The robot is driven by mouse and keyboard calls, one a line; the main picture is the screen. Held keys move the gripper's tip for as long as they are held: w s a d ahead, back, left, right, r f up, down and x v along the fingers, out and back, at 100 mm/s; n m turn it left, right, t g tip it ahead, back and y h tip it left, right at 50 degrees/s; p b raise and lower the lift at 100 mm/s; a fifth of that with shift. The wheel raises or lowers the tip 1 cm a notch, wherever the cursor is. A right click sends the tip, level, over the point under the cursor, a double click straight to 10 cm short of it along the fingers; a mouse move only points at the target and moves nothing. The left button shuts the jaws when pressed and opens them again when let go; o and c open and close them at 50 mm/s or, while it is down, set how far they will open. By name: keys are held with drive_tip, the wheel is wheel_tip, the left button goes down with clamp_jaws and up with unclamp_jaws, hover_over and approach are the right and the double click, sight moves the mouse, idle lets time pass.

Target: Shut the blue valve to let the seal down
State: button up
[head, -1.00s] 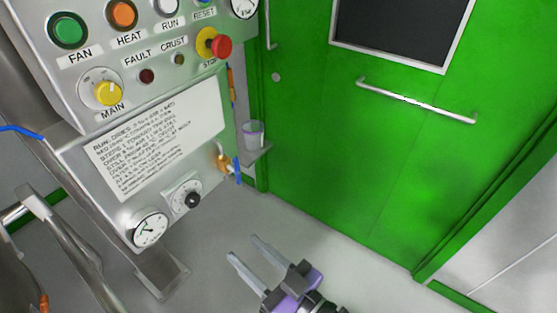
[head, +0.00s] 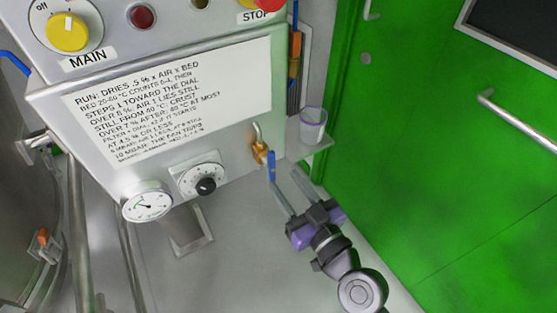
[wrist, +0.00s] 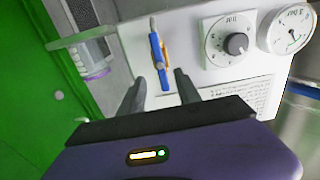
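The blue valve is a blue lever handle (head: 271,166) on a brass body (head: 260,151), fixed to the right end of the grey control panel. The handle hangs roughly vertical, pointing down. The lever also shows in the wrist view (wrist: 160,62), upright there and ahead of my fingers. My gripper (head: 295,190) is just below and right of the handle in the head view. Its two fingers are apart. In the wrist view my gripper (wrist: 160,92) has the lever's end in line with the gap between its fingertips; whether they touch it I cannot tell.
A dial with a black knob (head: 206,186) and a round gauge (head: 147,202) sit left of the valve. A cup (head: 312,124) stands on a small shelf just right of it. A green door (head: 420,150) fills the right side. Grey floor lies below.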

sight(273, 167)
drive_tip(key=x, duration=0.7)
drive_tip(key=shift+s+p, duration=0.1)
drive_tip(key=shift+p, duration=0.3)
drive_tip(key=shift+c, duration=0.4)
clamp_jaws()
